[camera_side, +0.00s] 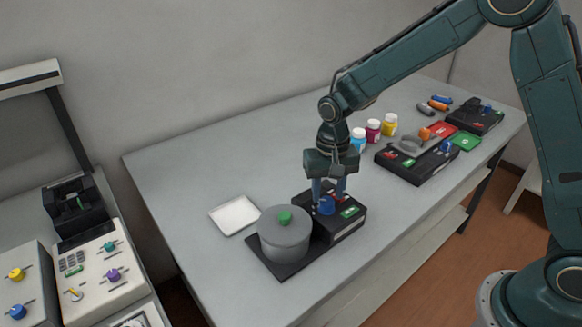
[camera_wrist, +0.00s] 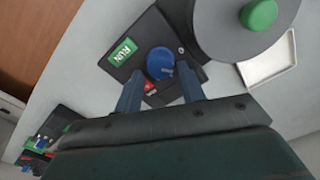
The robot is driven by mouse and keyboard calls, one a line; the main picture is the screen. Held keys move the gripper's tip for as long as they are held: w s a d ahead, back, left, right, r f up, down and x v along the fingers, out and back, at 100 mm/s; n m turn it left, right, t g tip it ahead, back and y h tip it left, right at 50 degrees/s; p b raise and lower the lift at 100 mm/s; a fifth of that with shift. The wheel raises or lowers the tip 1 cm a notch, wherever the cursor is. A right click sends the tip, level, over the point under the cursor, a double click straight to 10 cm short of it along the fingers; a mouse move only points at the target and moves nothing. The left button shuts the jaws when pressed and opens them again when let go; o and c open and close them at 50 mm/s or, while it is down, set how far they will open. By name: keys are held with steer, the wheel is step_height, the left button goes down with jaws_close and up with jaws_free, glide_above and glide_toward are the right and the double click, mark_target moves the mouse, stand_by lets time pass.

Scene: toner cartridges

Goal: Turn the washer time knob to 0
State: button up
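The washer is a black unit with a grey lidded drum (camera_side: 284,235) and a black control box (camera_side: 347,222). On the box is a round blue knob (camera_side: 327,206), also visible in the wrist view (camera_wrist: 159,60) with a small mark on its face. I cannot read its setting. A green RUN button (camera_wrist: 122,51) and a red part (camera_wrist: 150,85) are beside it. My gripper (camera_side: 328,192) points down over the box. Its two fingers stand apart on either side of the blue knob in the wrist view (camera_wrist: 160,77). I cannot tell whether they touch it.
A white tray (camera_side: 234,215) lies left of the drum. The drum's green lid knob (camera_side: 285,218) rises close to my gripper. The table's left back is clear.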

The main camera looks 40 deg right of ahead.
mark_target(327, 205)
steer(key=shift+f, duration=1.4)
steer(key=c, duration=0.7)
